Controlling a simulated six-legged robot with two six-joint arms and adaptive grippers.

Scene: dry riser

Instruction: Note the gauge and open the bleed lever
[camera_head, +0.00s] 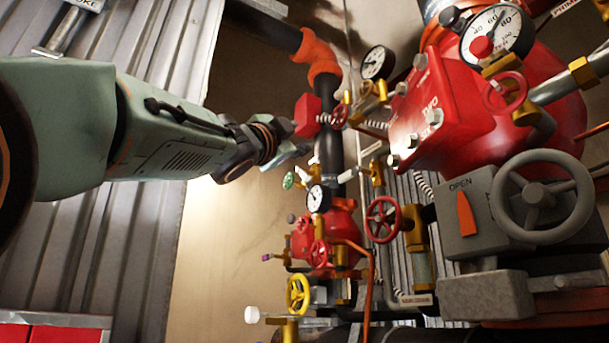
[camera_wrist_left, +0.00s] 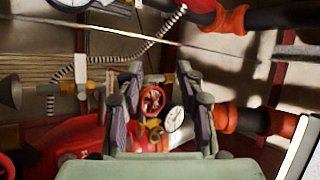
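My left gripper (camera_head: 285,155) is at the end of the arm from the left, in front of the red pipework and apart from the gauges. In the left wrist view its fingers (camera_wrist_left: 160,105) are spread with nothing held. Between them, farther off, are a red handwheel (camera_wrist_left: 152,100) and a white gauge (camera_wrist_left: 174,118). The head view shows a large gauge (camera_head: 497,35) at top right, a small gauge (camera_head: 377,62) and a lower gauge (camera_head: 318,198). I cannot tell which gauge is meant.
A grey valve housing marked OPEN (camera_head: 462,213), with a grey handwheel (camera_head: 543,197), stands at right. A red box (camera_head: 440,110), a red handwheel (camera_head: 383,219) and a yellow handwheel (camera_head: 298,294) crowd the pipes. The beige wall (camera_head: 215,255) below my arm is clear.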

